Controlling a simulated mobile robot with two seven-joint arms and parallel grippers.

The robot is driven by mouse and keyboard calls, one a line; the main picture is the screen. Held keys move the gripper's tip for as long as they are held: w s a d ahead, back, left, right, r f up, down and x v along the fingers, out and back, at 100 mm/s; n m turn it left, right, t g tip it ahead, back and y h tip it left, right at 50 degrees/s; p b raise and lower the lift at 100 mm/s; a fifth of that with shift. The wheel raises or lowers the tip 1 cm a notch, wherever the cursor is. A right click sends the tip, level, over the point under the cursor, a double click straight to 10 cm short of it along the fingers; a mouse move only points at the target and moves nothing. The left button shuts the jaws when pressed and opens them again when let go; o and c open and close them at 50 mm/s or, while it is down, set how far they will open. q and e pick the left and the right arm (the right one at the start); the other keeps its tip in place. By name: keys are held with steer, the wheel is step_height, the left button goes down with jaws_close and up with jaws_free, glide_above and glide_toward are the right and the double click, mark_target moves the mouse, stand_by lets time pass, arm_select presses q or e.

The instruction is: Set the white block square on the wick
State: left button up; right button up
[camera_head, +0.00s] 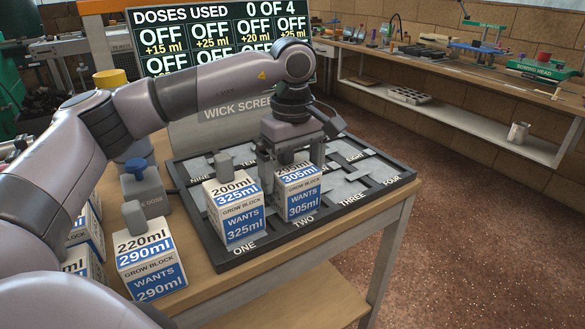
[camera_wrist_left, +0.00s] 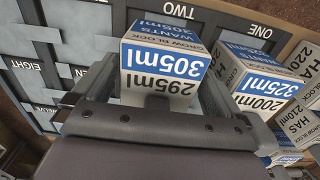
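A white block (camera_head: 303,200) with blue panels, marked 295ml and WANTS 305ml, stands upright on the dark-framed wick tray (camera_head: 385,191) behind the label TWO. It fills the middle of the left wrist view (camera_wrist_left: 168,62), beside the label TWO. My left gripper (camera_head: 292,165) is directly above it, fingers pointing down and spread wide, one at each side of its top. The gripper hides part of the top, and whether the fingers touch it is hard to tell. My right gripper is not in view.
A block marked 200ml (camera_head: 238,208) stands close left on space ONE. A 220ml block (camera_head: 150,262) and others stand left of the tray on the wooden table, near a grey dose box (camera_head: 146,190) with a blue knob. Spaces THREE and FOUR are clear.

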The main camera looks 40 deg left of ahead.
mark_target(293, 168)
arm_select(q)
step_height(293, 168, up, 12)
steer(key=p, duration=0.2)
steer(key=shift+r, duration=0.15)
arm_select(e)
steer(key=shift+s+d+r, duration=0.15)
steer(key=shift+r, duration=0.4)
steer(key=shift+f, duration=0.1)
